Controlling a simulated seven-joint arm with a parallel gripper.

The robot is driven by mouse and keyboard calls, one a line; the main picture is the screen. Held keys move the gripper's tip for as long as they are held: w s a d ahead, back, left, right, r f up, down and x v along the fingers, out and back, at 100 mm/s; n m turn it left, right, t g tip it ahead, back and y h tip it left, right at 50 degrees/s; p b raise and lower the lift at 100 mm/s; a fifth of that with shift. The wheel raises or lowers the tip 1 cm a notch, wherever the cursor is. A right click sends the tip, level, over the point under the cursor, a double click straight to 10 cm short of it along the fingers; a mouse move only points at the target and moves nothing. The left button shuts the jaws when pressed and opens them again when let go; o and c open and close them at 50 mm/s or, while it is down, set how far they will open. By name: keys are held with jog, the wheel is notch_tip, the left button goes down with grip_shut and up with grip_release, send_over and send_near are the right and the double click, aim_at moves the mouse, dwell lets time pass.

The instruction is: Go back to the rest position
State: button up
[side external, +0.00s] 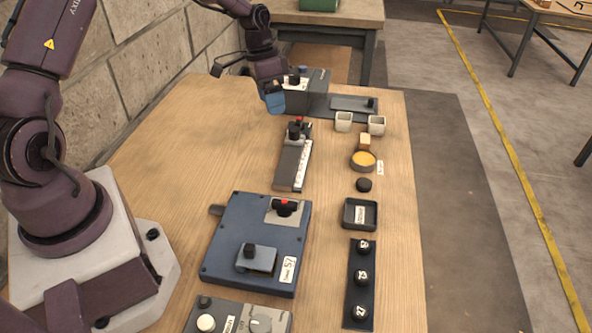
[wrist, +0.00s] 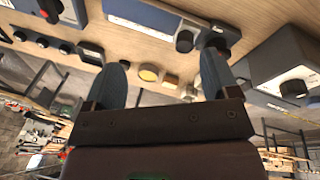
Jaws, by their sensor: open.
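My gripper (side external: 275,103) hangs over the far part of the wooden table in the side view, with blue fingers pointing down. It is close in front of a grey box with a black knob (side external: 306,84), and I cannot tell whether they touch. In the wrist view my gripper (wrist: 166,60) has its two fingers spread apart, with nothing between them. The long slider unit (side external: 293,160) lies on the table nearer than the gripper; it also shows in the wrist view (wrist: 143,14). No marker of a rest position shows.
Right of the slider are two pale cups (side external: 343,121), a yellow-filled dish (side external: 363,160), a black puck (side external: 364,185) and a dark tray (side external: 347,222). A blue panel (side external: 226,246) and a rack of black knobs (side external: 353,294) are nearer. The left table surface (side external: 190,150) is clear beside a stone wall.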

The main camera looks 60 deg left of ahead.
jog(key=s+d+r+n+t+y, duration=0.1)
jog(key=s+d+r, duration=0.3)
jog(key=s+r, duration=0.3)
jog(key=s+d+r+n+t, duration=0.1)
jog(key=s+d+r+t, duration=0.1)
jog(key=s+d+r, duration=0.3)
jog(key=s+d+r+n+t+y, duration=0.1)
jog(key=s+d+r, duration=0.3)
jog(key=s+r, duration=0.5)
jog(key=shift+s+d+t+y, duration=0.35)
jog(key=shift+s+t, duration=0.25)
jog(key=shift+s, duration=0.45)
